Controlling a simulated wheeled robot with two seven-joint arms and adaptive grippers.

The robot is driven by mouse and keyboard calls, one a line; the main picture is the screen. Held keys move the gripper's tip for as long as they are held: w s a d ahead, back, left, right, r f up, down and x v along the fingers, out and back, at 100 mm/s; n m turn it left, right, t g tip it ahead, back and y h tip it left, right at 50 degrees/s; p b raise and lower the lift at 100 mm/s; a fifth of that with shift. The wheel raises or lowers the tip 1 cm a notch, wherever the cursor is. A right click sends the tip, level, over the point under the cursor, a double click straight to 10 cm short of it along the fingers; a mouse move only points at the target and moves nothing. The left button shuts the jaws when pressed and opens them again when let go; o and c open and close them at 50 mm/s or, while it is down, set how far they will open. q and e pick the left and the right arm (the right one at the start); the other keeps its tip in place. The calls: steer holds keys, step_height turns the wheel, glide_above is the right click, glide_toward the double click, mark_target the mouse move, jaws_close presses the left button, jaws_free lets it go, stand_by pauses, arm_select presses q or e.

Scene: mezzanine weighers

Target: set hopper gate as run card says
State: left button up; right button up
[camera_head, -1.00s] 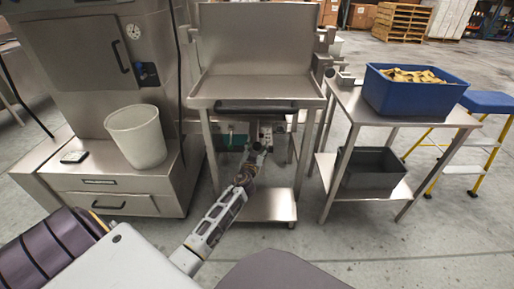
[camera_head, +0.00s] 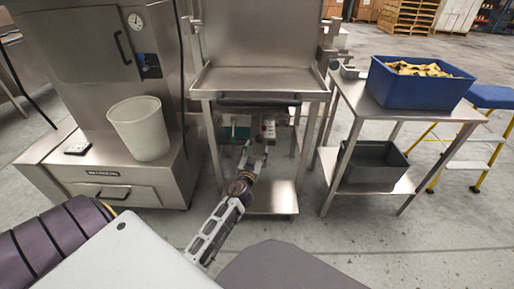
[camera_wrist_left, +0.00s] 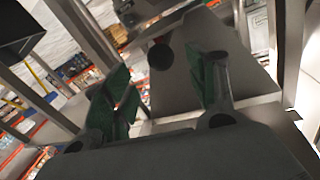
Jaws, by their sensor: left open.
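A steel stand with a tall back panel and a shallow tray (camera_head: 258,79) is in the middle of the head view. A dark bar (camera_head: 258,98) runs under the tray's front edge. Under the tray I see a small pale box with red and green spots (camera_head: 269,129). I cannot tell which part is the hopper gate, and I cannot make out a run card. My left gripper (camera_head: 257,150) is under the tray, in front of the stand's lower part. In the wrist view its green-padded fingers (camera_wrist_left: 163,88) are apart with nothing between them. A dark round knob (camera_wrist_left: 161,55) shows beyond them.
A steel machine with a white bin (camera_head: 139,128) on its ledge stands left. A small dark device (camera_head: 77,148) lies on that ledge. At right, a steel table holds a blue crate (camera_head: 420,91) and a grey bin (camera_head: 372,164) below. A yellow-legged step (camera_head: 480,140) stands beyond.

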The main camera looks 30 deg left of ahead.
arm_select(q)
steer(key=shift+v, duration=2.05)
steer(key=shift+c, duration=0.3)
